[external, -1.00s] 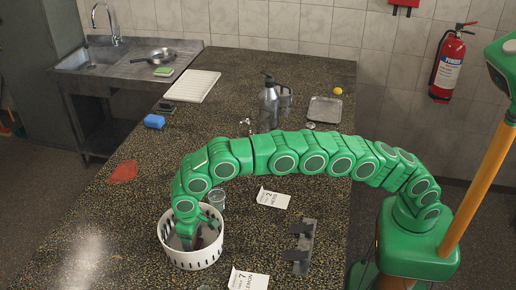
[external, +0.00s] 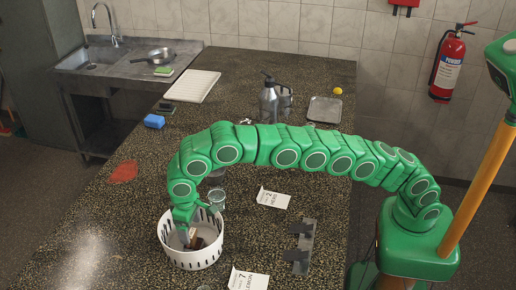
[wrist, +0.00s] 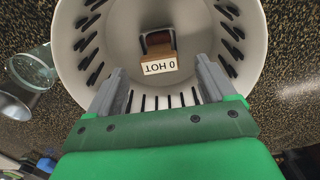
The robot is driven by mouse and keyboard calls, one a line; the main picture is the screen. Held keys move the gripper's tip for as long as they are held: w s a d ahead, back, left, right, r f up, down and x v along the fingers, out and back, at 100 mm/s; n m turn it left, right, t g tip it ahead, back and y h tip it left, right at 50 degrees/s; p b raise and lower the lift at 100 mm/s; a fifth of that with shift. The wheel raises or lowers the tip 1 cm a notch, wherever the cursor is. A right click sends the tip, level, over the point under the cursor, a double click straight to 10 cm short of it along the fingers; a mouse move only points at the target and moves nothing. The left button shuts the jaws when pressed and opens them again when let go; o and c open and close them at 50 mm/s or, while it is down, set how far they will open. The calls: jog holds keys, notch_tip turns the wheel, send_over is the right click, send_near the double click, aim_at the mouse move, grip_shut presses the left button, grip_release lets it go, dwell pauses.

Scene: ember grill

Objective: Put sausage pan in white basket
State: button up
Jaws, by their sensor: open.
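The white basket (external: 192,262) stands on the speckled counter, a round slotted tub; its wall also shows in the wrist view (wrist: 235,45). Inside it lies a small dark and brown object (wrist: 158,45) with a white label reading "HOT 0"; it also shows in the external view (external: 206,237). I cannot tell whether this is the sausage pan. My gripper (wrist: 160,82) is open and empty, pointing down into the basket, its fingers apart from the object. A metal pan (external: 160,56) with a dark handle sits by the sink at the back left.
A glass cup (external: 217,200) stands close behind the basket. Paper cards (external: 273,199) and a dark metal bracket (external: 301,247) lie to its right. The left counter is mostly clear.

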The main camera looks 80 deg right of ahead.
jog(key=shift+s+d+r, duration=0.1)
jog(key=shift+r, duration=0.8)
jog(key=s+d+r+g, duration=0.1)
jog(key=s+d+r, duration=0.5)
jog(key=s+d, duration=0.5)
jog(key=s+d+r, duration=0.6)
jog(key=s+d, duration=0.4)
jog(key=d, duration=0.2)
jog(key=s+d+f, duration=0.2)
jog(key=s+d, duration=0.2)
jog(key=s, duration=0.7)
jog(key=s+d+f, duration=0.3)
jog(key=s, duration=0.9)
jog(key=s+d+f, duration=0.2)
jog(key=s+d, duration=0.2)
jog(key=s, duration=0.7)
jog(key=shift+s+d+f+g, duration=0.2)
jog(key=shift+d+g, duration=0.1)
jog(key=shift+g, duration=0.1)
